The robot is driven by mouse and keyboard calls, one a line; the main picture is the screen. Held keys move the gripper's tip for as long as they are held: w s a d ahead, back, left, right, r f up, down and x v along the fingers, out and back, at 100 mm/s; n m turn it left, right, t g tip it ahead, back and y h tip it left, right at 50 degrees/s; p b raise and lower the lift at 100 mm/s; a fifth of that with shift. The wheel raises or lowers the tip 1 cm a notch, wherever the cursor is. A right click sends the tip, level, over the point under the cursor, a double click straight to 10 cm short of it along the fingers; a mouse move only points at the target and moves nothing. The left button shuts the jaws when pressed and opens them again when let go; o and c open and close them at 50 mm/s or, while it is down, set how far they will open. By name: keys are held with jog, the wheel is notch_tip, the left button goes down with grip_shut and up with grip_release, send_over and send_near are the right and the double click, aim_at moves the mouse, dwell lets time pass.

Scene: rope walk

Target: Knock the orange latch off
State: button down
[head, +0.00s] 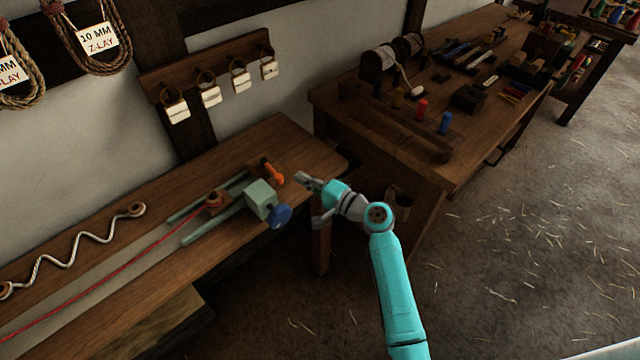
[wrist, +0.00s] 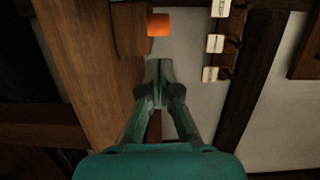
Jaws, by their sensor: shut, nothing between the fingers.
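In the wrist view the orange latch (wrist: 159,24) shows as an orange block beside a brown wooden block, straight ahead of my fingertips. My gripper (head: 301,177) is shut and empty, just right of the latch, near the bench end. In the wrist view my gripper (wrist: 159,68) has its fingertips together, with a gap between them and the latch. The latch's mounting is too small to make out.
A green block (head: 260,198) with a blue knob (head: 279,216) stands on green rails near the latch. A red rope (head: 110,280) runs along the bench to a small wooden block. White tags (head: 210,96) hang on the wall behind. A cluttered workbench (head: 400,125) stands right.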

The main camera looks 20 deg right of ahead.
aim_at(271, 170)
jog(key=shift+w+a, duration=0.15)
jog(key=shift+a, duration=0.5)
jog(key=shift+w+a, duration=0.15)
jog(key=shift+a, duration=0.5)
jog(key=shift+s+a, duration=0.25)
jog(key=shift+a, duration=0.5)
jog(key=shift+s+a, duration=0.25)
jog(key=shift+a, duration=0.5)
jog(key=shift+d, duration=0.1)
